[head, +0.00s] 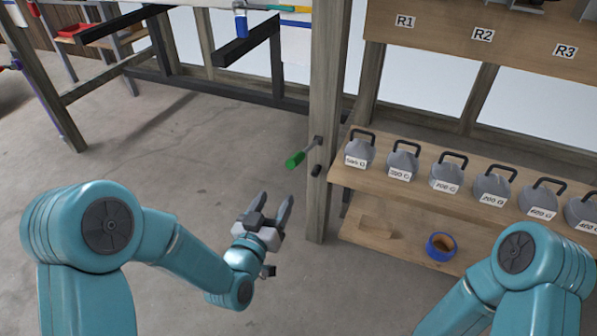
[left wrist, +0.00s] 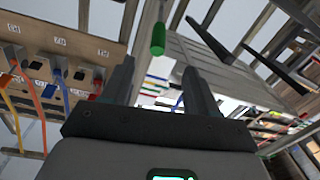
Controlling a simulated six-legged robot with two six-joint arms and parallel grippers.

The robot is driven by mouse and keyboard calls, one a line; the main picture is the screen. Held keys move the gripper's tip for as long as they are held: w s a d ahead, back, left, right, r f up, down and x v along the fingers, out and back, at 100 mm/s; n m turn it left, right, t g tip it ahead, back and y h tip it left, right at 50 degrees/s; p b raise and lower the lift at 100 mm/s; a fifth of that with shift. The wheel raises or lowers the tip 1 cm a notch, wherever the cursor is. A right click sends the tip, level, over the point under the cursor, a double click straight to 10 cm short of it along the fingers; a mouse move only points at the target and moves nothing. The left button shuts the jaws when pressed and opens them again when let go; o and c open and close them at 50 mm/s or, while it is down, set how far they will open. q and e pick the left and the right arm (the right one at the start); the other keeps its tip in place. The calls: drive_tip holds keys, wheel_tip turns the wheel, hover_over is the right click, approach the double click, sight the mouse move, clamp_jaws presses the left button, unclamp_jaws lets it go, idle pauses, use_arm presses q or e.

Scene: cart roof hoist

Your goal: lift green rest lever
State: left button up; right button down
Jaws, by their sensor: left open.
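The green rest lever (head: 296,159) sticks out to the left from a wooden post (head: 325,120) in the head view, its green grip hanging lower than its grey shaft. My left gripper (head: 272,208) is open and empty, below and to the left of the lever, apart from it. In the left wrist view the green grip (left wrist: 158,39) shows ahead, between and beyond the tips of my two open fingers (left wrist: 157,75). My right arm comes in at the lower right of the head view, but its gripper is out of the picture.
A wooden shelf (head: 385,185) right of the post bears several grey weights (head: 402,165) with black handles. A blue ring-like roll (head: 441,245) lies on the lower shelf. The floor left of the post is clear.

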sight(297, 160)
use_arm(q)
drive_tip(key=b+x, duration=0.1)
drive_tip(key=x, duration=1.3)
drive_tip(key=shift+w+d+b, duration=0.25)
drive_tip(key=shift+w+b, duration=0.1)
drive_tip(key=shift+w+d, duration=0.1)
drive_tip(key=shift+w, duration=0.35)
